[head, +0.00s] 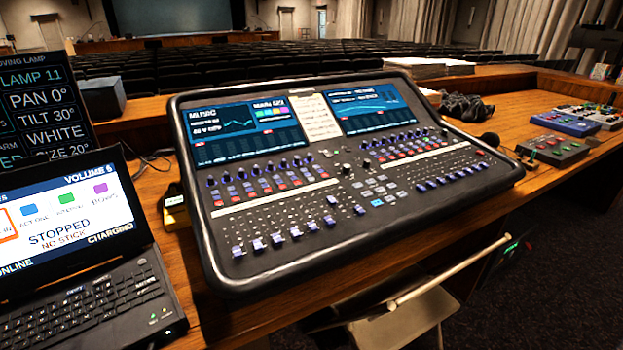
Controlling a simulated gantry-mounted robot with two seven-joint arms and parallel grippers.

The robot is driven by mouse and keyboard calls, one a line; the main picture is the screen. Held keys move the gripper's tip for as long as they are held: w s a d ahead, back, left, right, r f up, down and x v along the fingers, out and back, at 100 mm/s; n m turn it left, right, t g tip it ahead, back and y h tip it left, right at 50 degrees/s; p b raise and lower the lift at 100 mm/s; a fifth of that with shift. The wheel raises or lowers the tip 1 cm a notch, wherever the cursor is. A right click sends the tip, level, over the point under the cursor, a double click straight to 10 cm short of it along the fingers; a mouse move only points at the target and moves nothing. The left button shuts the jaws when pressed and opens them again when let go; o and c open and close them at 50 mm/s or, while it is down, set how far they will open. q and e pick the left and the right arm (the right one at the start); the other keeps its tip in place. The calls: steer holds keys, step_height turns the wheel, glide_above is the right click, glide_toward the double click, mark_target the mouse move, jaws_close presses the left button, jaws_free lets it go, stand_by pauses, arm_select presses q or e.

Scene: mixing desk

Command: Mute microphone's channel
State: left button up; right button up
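The mixing desk (300,214) stands on the wooden table in the middle of the head view. It has two screens at its back; the left screen (243,129) reads "MUSIC" and the right screen (369,106) shows a curve. Rows of knobs, small red and pale buttons and blue-capped faders run across its surface. A label strip (318,117) with small print lies between the screens; I cannot read which channel is the microphone's. A dark microphone head (490,139) shows at the desk's right edge. Neither of my grippers is in view.
A laptop (75,240) reading "STOPPED" stands at the left, with a lamp display (40,105) behind it. Small control boxes (553,149) and a paper stack (415,68) lie to the right and back. A folding chair (405,315) is at the front edge.

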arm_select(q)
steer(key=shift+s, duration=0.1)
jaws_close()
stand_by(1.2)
